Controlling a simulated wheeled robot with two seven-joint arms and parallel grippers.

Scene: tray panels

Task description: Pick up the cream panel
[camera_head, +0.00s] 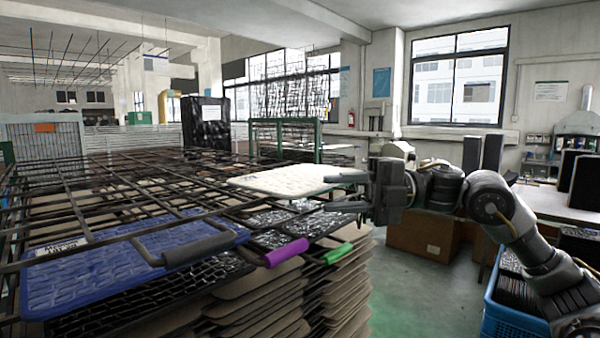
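The cream panel (280,182) lies roughly flat at the right end of the dark wire rack, above dark textured panels. My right gripper (336,192) comes in from the right at the panel's right end. Its two fingers are spread apart, one near the height of the panel's top and one lower. The panel's right edge is partly hidden by the upper finger, and I cannot tell whether they touch. My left gripper is not in view.
A wire rack (110,185) fills the left side. A blue panel (110,268) lies in front, beside grey, purple (287,252) and green (338,254) handles. Stacked brown sheets (265,305) stand below. A blue crate (507,318) is at lower right. Green floor between is clear.

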